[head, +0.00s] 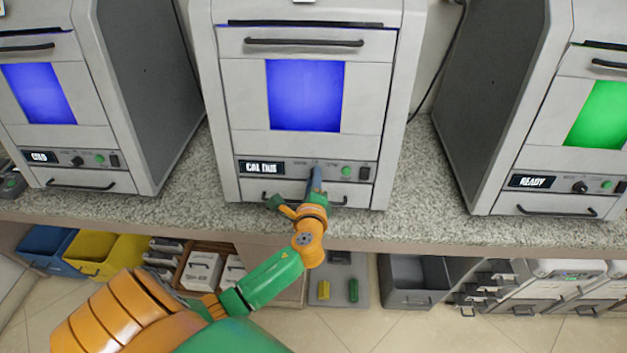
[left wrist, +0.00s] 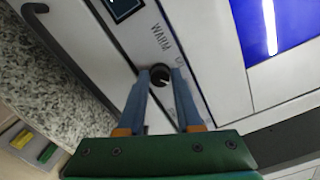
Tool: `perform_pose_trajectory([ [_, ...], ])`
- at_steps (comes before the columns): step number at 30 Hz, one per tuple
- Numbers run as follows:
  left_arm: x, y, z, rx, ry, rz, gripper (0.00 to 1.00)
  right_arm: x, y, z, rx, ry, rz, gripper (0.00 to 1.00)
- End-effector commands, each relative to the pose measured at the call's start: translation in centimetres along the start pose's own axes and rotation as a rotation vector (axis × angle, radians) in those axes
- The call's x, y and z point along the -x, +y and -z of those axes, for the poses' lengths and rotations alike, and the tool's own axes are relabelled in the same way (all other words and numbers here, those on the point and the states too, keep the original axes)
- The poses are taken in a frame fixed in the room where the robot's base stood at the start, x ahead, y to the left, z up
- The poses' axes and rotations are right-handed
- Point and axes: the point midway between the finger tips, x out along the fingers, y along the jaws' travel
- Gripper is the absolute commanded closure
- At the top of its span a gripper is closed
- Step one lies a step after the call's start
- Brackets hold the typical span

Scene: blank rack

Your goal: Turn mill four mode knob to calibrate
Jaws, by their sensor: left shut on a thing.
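The middle mill (head: 237,110) has a blue window and a display (head: 262,168) that reads "CAL DUE". My left gripper (head: 316,172) reaches up to its control strip and hides the mode knob in the head view. In the left wrist view, the small black round knob (left wrist: 160,73) sits between the blue fingertips of my left gripper (left wrist: 158,76), which is shut on it. The word "WARM" is printed beside the knob; other lettering is partly covered by a finger. The knob's pointer direction is hard to read. My right gripper is in neither view.
A left mill (head: 85,135) has a blue window; a right mill (head: 535,90) has a green window and reads "READY". A green button (head: 346,171) is right of my fingers, and a drawer handle lies below. Bins (head: 415,275) and boxes stand under the granite counter (head: 410,215).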

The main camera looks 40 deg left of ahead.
Motion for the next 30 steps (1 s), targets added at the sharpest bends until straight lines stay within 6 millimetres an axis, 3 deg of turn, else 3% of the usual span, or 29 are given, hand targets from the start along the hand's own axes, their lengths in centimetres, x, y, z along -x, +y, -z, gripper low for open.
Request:
perform_pose_trajectory([
  [21,0.0,0.3,0.1,0.635,-0.001,-0.016,1.00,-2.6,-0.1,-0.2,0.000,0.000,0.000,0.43],
  [30,0.0,0.3,0.1,0.831,0.000,-0.021,1.00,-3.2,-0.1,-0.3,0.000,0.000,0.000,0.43],
])
